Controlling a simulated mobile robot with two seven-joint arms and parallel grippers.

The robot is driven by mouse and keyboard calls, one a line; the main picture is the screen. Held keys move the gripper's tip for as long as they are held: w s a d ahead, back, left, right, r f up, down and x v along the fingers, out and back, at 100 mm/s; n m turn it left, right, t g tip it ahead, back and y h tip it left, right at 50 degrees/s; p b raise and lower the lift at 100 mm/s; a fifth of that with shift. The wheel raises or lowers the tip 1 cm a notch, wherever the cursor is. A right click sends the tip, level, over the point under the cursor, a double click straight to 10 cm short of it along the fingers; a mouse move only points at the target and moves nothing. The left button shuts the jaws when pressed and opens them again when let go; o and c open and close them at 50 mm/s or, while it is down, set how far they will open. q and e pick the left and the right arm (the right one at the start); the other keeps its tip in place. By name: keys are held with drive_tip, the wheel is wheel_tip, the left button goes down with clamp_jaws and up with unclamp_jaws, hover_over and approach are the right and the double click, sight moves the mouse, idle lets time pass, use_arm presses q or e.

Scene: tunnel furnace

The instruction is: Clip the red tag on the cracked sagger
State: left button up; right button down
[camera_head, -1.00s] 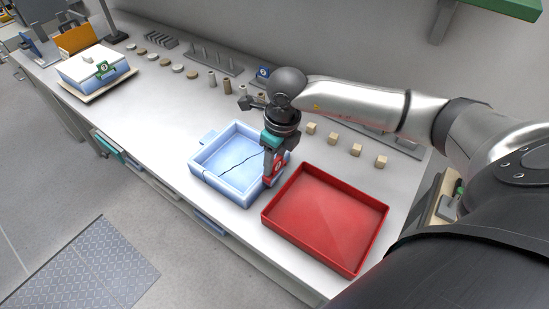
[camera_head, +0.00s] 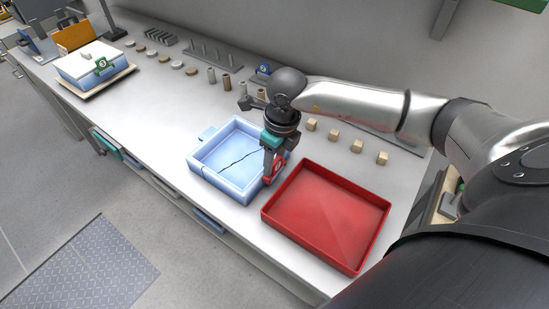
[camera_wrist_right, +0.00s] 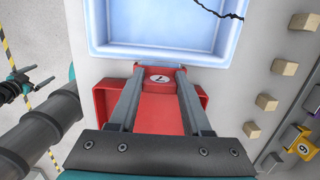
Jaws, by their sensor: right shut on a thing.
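The cracked sagger (camera_head: 219,187) is a light blue square tray on the bench, with a dark jagged crack across its floor. The crack also shows at the top of the right wrist view (camera_wrist_right: 222,12). My right gripper (camera_head: 270,178) points down at the sagger's right wall, shut on the red tag (camera_wrist_right: 158,79). The tag has a white disc with a dark mark and is at the sagger's near rim in the wrist view. I cannot tell whether its clip is around the wall. A dark and teal part, probably my left gripper (camera_wrist_right: 38,82), shows small at the wrist view's left.
A red tray (camera_head: 325,215) stands just right of the sagger. Several wooden blocks (camera_head: 333,135) line the bench behind it. A lidded sagger (camera_head: 92,65) with a green tag stands at the far left. The bench between is mostly clear.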

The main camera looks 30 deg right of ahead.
drive_tip(key=shift+f, duration=0.2)
drive_tip(key=shift+c, duration=1.3)
unclamp_jaws()
drive_tip(key=shift+r, duration=0.1)
wheel_tip(320, 180, up, 15)
drive_tip(key=s, duration=0.1)
drive_tip(key=shift+s+d+p, duration=0.3)
drive_tip(key=shift+d+p, duration=0.05)
